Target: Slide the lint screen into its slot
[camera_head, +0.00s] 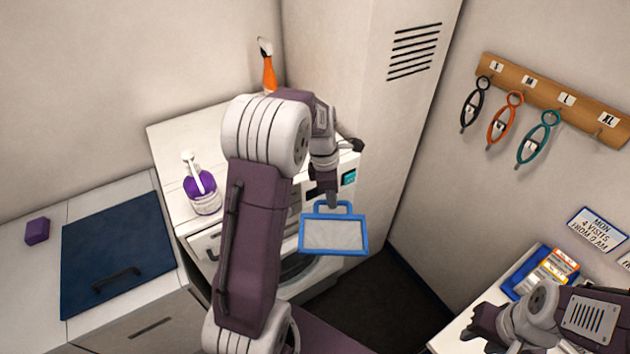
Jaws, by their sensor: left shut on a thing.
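The lint screen (334,236) has a blue frame, a pale mesh and a loop handle on top. My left gripper (333,203) is shut on its handle and holds it in the air in front of the white dryer (207,240). The screen hangs roughly upright. The slot cannot be made out; my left arm covers much of the dryer's top and front. My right gripper (484,322) is at the lower right, by the white counter; its fingertips are too unclear to judge.
A dark blue lid (118,250) and purple block (37,231) are at left. Several loops hang from a wooden rack (540,90). A blue tray (520,285) is on the right counter.

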